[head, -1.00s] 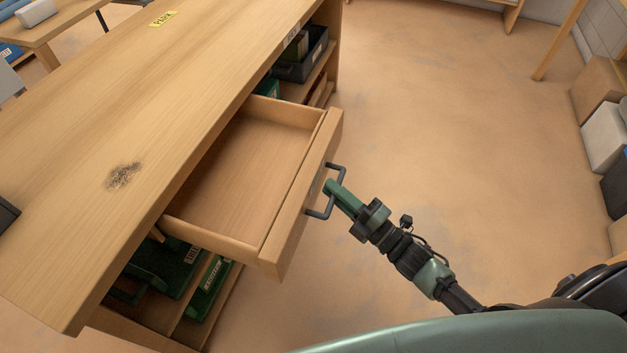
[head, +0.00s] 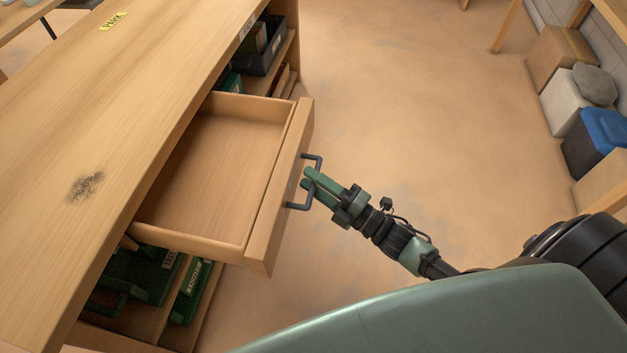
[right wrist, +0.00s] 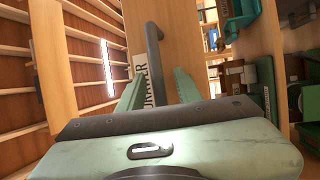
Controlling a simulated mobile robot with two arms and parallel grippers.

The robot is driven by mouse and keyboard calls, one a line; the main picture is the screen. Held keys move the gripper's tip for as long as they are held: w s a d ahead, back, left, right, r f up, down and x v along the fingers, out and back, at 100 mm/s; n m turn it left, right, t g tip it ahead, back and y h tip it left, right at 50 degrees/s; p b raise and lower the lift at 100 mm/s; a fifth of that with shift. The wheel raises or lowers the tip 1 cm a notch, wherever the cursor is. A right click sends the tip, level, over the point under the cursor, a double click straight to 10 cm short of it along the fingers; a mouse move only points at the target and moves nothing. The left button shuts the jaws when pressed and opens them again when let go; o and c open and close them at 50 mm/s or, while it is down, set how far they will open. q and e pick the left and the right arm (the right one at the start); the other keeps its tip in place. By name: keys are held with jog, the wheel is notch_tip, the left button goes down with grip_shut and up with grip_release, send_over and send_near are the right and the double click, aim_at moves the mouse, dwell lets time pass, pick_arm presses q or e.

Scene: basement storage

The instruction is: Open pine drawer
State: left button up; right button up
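The pine drawer (head: 215,171) is pulled well out of the wooden workbench (head: 120,120), and its inside is empty. Its front (head: 280,190) carries a dark bar handle (head: 314,183), which also shows upright in the right wrist view (right wrist: 154,60). My right gripper (head: 308,184) is at the handle. In the right wrist view its two green fingers (right wrist: 158,92) stand apart, one on each side of the bar, with gaps visible. My left gripper is not in view.
Shelves below the bench top hold green cases (head: 150,272) and a dark bin (head: 262,45). Boxes and a blue-lidded bin (head: 604,128) line the right wall. The floor (head: 420,100) between is clear.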

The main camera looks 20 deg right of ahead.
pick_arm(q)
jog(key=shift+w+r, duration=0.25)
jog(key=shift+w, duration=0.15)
pick_arm(e)
jog(key=v, duration=0.7)
jog(key=shift+s+d, duration=0.2)
jog(key=shift+s, duration=0.15)
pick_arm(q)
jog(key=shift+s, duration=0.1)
